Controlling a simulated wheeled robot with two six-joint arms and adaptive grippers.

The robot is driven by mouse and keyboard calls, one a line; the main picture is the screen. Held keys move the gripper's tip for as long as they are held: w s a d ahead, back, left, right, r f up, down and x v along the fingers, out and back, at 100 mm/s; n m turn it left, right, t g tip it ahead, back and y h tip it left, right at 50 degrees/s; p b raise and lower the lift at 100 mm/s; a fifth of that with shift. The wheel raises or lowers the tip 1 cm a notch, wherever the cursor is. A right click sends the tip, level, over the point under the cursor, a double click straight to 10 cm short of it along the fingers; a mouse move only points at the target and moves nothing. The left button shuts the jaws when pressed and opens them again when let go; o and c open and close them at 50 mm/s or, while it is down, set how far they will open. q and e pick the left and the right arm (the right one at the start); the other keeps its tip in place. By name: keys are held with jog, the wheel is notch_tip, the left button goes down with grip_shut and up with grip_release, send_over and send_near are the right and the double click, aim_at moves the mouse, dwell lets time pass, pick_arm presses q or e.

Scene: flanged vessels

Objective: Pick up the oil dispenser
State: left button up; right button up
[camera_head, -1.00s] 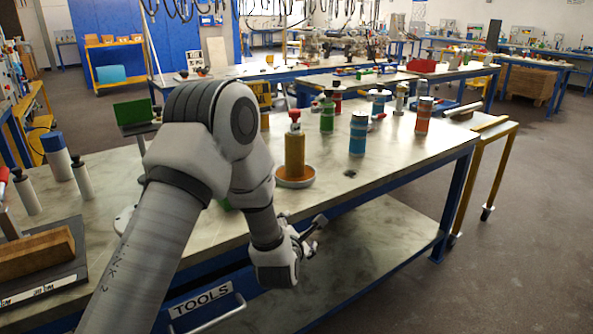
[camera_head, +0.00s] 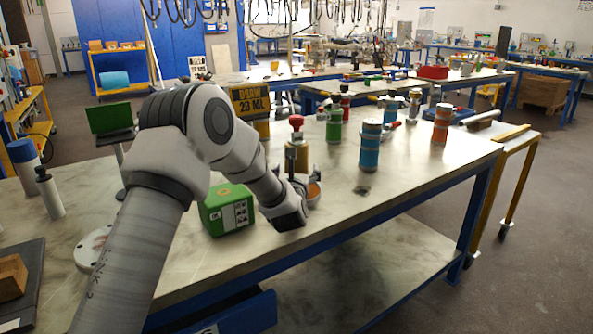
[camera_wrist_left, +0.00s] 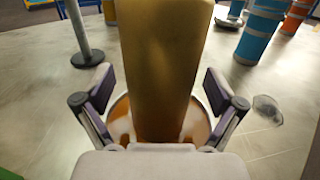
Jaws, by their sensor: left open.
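The oil dispenser is an amber-brown bottle (camera_head: 297,157) with a red top, standing upright on the workbench. It stands in a round dish (camera_wrist_left: 121,121) with an orange inside, best seen in the left wrist view. My left gripper (camera_head: 303,184) is at the near side of the dispenser, low down. In the left wrist view the amber body (camera_wrist_left: 163,60) rises between the two spread fingers, with a visible gap on each side. The gripper is open. Its palm hides the near part of the dish. My right gripper is not in view.
A green box (camera_head: 229,209) sits close left of my left wrist. A yellow sign (camera_head: 250,100) stands behind the dispenser. The bench's right front (camera_head: 400,190) is mostly clear.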

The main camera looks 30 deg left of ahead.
pick_arm(q)
jog(key=shift+s+r, duration=0.1)
jog(key=c, duration=1.6)
